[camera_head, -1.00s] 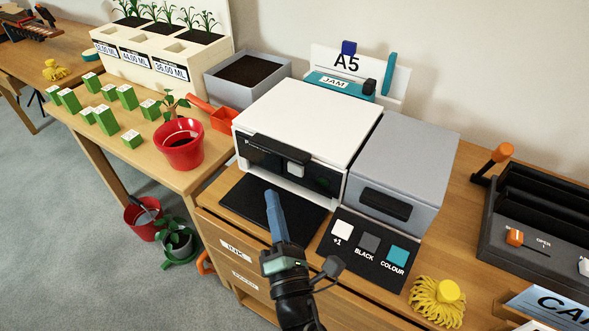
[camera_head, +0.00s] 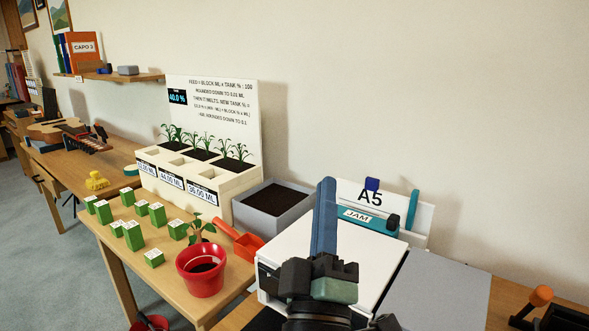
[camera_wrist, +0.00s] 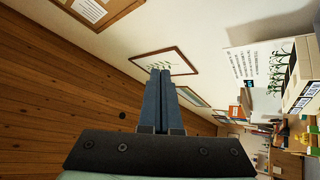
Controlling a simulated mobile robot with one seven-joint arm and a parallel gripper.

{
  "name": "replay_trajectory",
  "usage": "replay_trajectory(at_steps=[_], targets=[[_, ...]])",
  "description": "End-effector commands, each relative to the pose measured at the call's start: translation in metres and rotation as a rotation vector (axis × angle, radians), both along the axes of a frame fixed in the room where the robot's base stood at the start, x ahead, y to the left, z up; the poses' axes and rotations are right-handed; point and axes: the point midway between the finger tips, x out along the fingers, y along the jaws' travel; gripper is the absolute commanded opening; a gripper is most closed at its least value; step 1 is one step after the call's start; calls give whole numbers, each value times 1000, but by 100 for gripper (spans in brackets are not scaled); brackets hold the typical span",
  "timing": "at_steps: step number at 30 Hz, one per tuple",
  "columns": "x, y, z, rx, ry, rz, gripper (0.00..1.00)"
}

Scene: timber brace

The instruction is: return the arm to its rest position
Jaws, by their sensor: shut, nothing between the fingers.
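My gripper (camera_head: 326,205) points upward in the head view, in front of the white printer (camera_head: 349,248) and the A5 sign (camera_head: 352,190). Its long blue-grey fingers are together with nothing between them. In the wrist view my gripper (camera_wrist: 160,75) also shows as two fingers side by side and touching, apart from every object. The lower arm is cut off by the bottom edge of the head view.
A planter box (camera_head: 205,190) with seedlings, a soil bin (camera_head: 272,210), green blocks (camera_head: 131,236) and a red pot (camera_head: 201,270) stand left of my gripper. A grey unit (camera_head: 435,292) is at right. The wall above is clear.

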Motion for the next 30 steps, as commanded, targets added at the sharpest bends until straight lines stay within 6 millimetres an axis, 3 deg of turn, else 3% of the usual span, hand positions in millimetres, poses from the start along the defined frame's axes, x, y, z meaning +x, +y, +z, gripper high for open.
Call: replay_trajectory(at_steps=[1, 3, 6, 11, 12, 30], targets=[[-14, 1, 43, 127, -70, 77, 0], [-34, 3, 89, 307, -141, 207, 0], [-70, 12, 145, 528, -223, 422, 0], [-138, 39, 212, 788, -288, 799, 0], [-136, 40, 230, 806, -276, 811, 0], [-131, 39, 401, 801, -269, 793, 0]])
